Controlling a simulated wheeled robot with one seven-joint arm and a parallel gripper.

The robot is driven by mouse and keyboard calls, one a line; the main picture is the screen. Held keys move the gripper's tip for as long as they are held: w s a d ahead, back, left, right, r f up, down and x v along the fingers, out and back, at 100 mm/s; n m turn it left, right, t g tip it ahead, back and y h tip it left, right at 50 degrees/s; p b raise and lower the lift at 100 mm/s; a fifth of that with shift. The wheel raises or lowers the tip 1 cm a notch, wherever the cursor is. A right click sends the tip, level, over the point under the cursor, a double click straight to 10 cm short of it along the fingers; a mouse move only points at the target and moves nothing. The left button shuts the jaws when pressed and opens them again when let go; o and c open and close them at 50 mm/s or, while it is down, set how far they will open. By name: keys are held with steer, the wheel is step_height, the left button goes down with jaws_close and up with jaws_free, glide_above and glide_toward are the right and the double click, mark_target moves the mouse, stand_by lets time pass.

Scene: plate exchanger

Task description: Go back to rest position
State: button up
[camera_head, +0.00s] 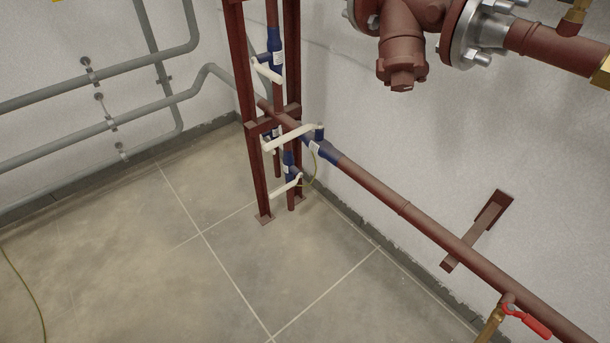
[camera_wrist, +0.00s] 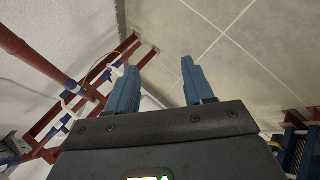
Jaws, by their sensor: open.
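My gripper (camera_wrist: 160,82) shows in the wrist view with its two blue fingers spread apart. It is open, and nothing is between the fingers. Beyond the fingers is the tiled floor (camera_wrist: 232,62). The red pipe frame (camera_wrist: 78,112) stands to the left of the fingers and appears apart from them. My gripper and arm are not visible in the head view.
In the head view, a red pipe (camera_head: 405,208) with blue-bodied, white-handled valves runs along the right wall. A red-handled valve (camera_head: 527,320) is at lower right, and a large flanged fitting (camera_head: 402,50) above. Grey pipes (camera_head: 110,122) line the left wall. Tiled floor (camera_head: 130,260) is open.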

steer(key=s+d+r+m+t+p, duration=0.2)
steer(key=s+r+m, duration=0.3)
steer(key=r, duration=0.8)
steer(key=s+d+r+m+t+p, duration=0.2)
steer(key=s+d+r+m+p, duration=0.1)
steer(key=r, duration=1)
steer(key=s+d+r+m+t+p, duration=0.2)
steer(key=s+d+r+m, duration=0.3)
steer(key=s+r, duration=0.3)
step_height(320, 180, up, 5)
steer(key=shift+s+d+f+m+p, duration=0.2)
steer(key=shift+m+p, duration=0.25)
steer(key=shift+m, duration=0.35)
steer(key=shift+r, duration=0.1)
